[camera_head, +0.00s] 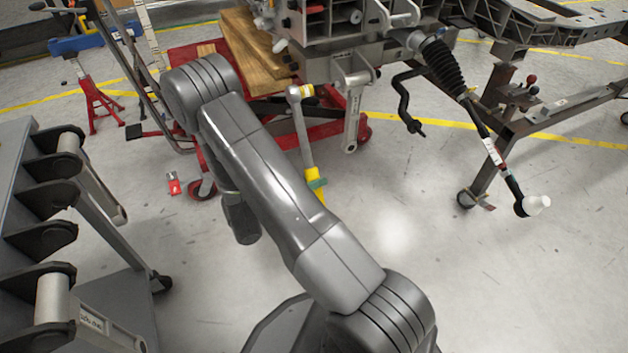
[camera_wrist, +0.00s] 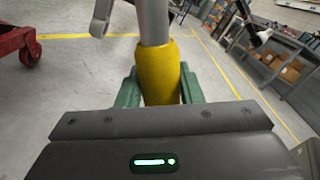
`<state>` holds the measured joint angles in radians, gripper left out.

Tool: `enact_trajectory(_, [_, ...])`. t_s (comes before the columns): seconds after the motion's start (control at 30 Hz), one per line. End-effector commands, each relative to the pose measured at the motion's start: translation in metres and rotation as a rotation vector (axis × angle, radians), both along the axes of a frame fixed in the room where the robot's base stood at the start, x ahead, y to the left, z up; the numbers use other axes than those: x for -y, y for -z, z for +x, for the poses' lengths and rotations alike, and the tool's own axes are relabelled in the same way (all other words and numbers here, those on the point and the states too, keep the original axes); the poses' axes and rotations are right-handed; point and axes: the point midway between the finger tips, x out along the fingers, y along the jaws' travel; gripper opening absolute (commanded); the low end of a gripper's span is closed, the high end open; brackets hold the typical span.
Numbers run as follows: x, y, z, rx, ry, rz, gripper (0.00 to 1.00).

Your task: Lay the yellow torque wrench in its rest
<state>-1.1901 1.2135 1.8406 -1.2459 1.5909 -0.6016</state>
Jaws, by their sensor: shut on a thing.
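The yellow torque wrench (camera_head: 301,130) stands roughly upright in the head view, with its grey shaft and head above and its yellow grip below. In the wrist view its yellow grip (camera_wrist: 159,68) is between the green fingers of my gripper (camera_wrist: 158,92), which is shut on it. The shaft rises out of the top of that view. I cannot identify the wrench's rest for certain.
A grey rack (camera_head: 40,190) with dark notched brackets stands at the left. A metal chassis (camera_head: 500,30) on a wheeled frame fills the upper right, with a hanging tie rod (camera_head: 490,145). A red lift (camera_head: 200,60) and red jack stand (camera_head: 92,100) are behind.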

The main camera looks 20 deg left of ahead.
Motion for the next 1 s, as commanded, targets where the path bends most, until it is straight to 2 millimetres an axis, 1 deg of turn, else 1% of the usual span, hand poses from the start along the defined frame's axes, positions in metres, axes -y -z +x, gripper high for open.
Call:
enact_trajectory(0.03, [-0.002, -0.007, -0.001, -0.004, 0.0, 0.007, 0.0])
enact_trajectory(1.0, [-0.054, -0.081, -0.051, -0.3, 0.025, 0.294, 0.0])
